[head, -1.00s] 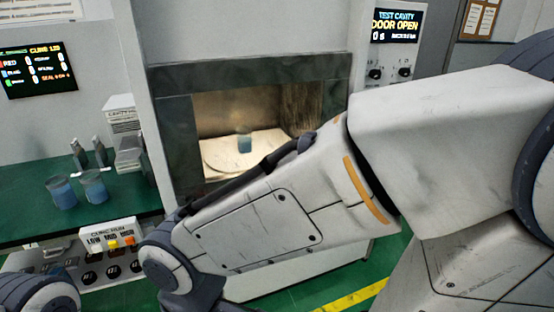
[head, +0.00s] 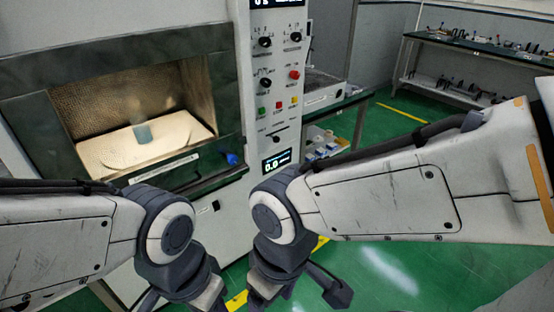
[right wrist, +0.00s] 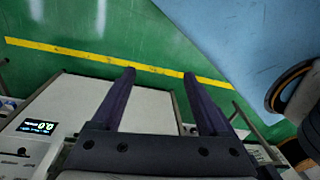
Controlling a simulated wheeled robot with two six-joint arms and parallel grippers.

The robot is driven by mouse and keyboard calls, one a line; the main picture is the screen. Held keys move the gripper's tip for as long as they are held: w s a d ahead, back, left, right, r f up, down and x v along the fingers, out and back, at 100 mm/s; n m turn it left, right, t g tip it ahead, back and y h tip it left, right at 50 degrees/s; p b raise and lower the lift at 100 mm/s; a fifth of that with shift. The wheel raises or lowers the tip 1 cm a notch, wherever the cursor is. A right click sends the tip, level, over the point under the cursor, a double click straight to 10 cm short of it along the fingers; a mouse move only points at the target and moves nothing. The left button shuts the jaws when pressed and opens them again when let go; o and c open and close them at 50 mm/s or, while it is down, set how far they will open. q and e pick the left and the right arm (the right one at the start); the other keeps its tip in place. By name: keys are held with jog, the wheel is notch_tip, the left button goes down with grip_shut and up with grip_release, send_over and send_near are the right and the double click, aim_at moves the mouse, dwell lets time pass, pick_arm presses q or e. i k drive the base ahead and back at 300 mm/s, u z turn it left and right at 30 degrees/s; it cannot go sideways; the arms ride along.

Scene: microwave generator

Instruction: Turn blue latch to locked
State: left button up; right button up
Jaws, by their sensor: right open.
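The blue latch (head: 232,158) is a small blue knob at the lower right corner of the open cavity's dark frame (head: 200,180) in the head view. My left gripper (head: 180,298) hangs low in front of the machine, below and left of the latch; its fingers are partly cut off by the picture's bottom edge. My right gripper (head: 298,298) is low, below and right of the latch and apart from it. In the right wrist view my right gripper (right wrist: 158,76) is open, with nothing between its fingers. The latch is not discernible in that view.
A beaker of blue liquid (head: 142,133) stands on the pale plate (head: 100,153) inside the cavity. The control panel (head: 279,70) with knobs and buttons is right of the latch. Green floor (head: 385,270) is open at right; a dark workbench (head: 480,55) stands behind.

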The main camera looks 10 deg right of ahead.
aim_at(233, 159)
jog(key=u, duration=0.45)
jog(key=k, duration=0.6)
jog(key=u, duration=0.7)
jog(key=i, duration=1.2)
jog(key=z, duration=0.95)
